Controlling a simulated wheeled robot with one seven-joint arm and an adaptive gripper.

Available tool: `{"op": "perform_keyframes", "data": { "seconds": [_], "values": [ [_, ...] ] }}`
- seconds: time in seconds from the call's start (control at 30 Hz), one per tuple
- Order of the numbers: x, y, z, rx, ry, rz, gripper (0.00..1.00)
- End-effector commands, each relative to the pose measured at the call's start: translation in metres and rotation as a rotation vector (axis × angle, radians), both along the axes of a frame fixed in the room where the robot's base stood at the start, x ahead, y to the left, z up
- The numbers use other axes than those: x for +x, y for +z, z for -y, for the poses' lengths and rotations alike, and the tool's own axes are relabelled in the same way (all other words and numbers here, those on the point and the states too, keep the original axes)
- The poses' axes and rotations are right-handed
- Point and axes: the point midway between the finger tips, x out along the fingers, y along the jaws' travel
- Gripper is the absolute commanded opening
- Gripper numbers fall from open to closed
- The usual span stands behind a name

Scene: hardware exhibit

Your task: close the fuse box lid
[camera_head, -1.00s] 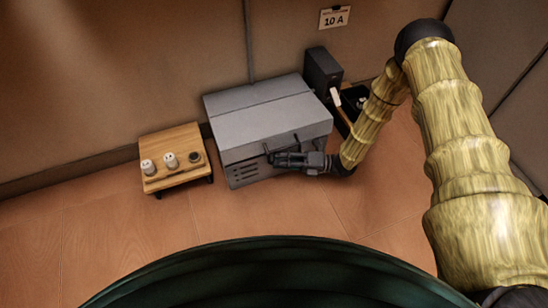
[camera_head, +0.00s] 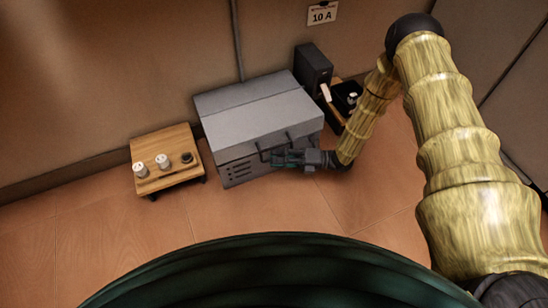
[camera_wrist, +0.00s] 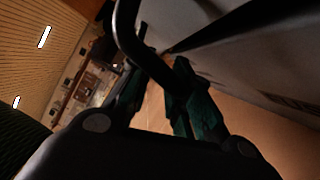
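The grey fuse box (camera_head: 240,172) stands on the floor against the wall in the head view. Its grey lid (camera_head: 258,108) lies down over the top, with a seam along the front; whether it is fully seated I cannot tell. A dark handle (camera_head: 290,136) sticks out at the front. My gripper (camera_head: 278,158) is at the box front, just below and in front of the handle. In the wrist view, the fingers of my gripper (camera_wrist: 160,78) are apart with a gap between them. The curved handle bar (camera_wrist: 128,35) passes close to the fingertips; contact is unclear.
A small wooden stand (camera_head: 170,180) with three small round parts is left of the box. A dark upright case (camera_head: 312,68) and a black tray (camera_head: 346,96) are to its right. Floor in front is clear.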

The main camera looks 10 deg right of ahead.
Motion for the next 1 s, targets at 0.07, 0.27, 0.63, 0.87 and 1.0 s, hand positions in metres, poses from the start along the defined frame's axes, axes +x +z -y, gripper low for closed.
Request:
{"op": "perform_keyframes", "data": {
  "seconds": [0.07, 0.27, 0.63, 0.87, 1.0],
  "values": [
    [-0.001, -0.002, 0.014, -0.003, -0.001, 0.000, 0.19],
    [-0.005, -0.006, 0.051, -0.002, -0.002, 0.001, 0.19],
    [-0.010, -0.012, 0.098, -0.003, -0.001, 0.000, 0.19],
    [-0.011, -0.013, 0.104, -0.001, 0.000, -0.001, 0.19],
    [-0.011, -0.013, 0.104, -0.001, 0.000, -0.001, 0.19]
  ]
}}
